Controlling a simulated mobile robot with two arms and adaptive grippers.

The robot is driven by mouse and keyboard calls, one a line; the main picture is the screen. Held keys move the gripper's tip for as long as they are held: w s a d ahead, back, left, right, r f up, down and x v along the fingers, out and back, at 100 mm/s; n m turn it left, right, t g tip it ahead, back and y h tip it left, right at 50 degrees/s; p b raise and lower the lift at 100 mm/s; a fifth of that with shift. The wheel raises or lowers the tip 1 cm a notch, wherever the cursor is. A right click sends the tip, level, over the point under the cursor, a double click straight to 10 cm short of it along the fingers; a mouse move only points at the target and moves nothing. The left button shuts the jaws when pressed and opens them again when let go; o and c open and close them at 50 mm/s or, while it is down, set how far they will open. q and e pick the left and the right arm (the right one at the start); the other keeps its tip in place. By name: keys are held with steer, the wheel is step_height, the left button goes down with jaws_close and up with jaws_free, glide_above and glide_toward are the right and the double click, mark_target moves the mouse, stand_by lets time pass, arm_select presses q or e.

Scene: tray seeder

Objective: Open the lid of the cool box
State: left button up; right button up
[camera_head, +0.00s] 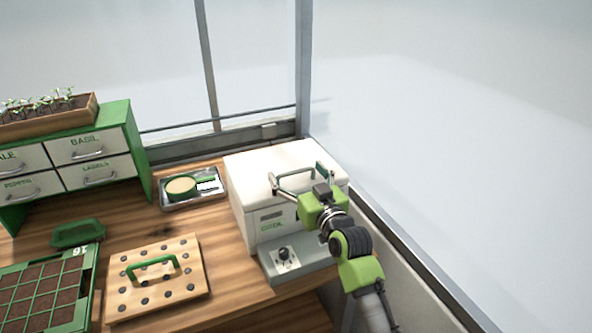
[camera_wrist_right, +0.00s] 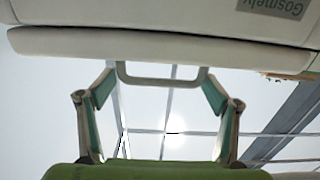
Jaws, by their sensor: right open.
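The white cool box (camera_head: 244,207) stands at the right end of the wooden bench, with its lid (camera_head: 268,163) down. My right gripper (camera_head: 304,180) is open at the front edge of the lid. In the right wrist view the lid (camera_wrist_right: 160,46) runs across the top, and its grey loop handle (camera_wrist_right: 162,81) shows between the spread fingers of the gripper (camera_wrist_right: 158,91). The fingers appear apart from the handle on both sides. My right wrist hides part of the box's front. My left gripper is out of view.
A grey panel with a knob (camera_head: 286,257) sits in front of the box. A metal tray (camera_head: 176,204) with a green round container lies left of it. A wooden board with a green handle (camera_head: 152,267) and a seed tray (camera_head: 80,318) are further left. A window frame (camera_head: 303,70) stands behind.

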steer(key=shift+w+a, duration=0.1)
steer(key=shift+w, duration=0.3)
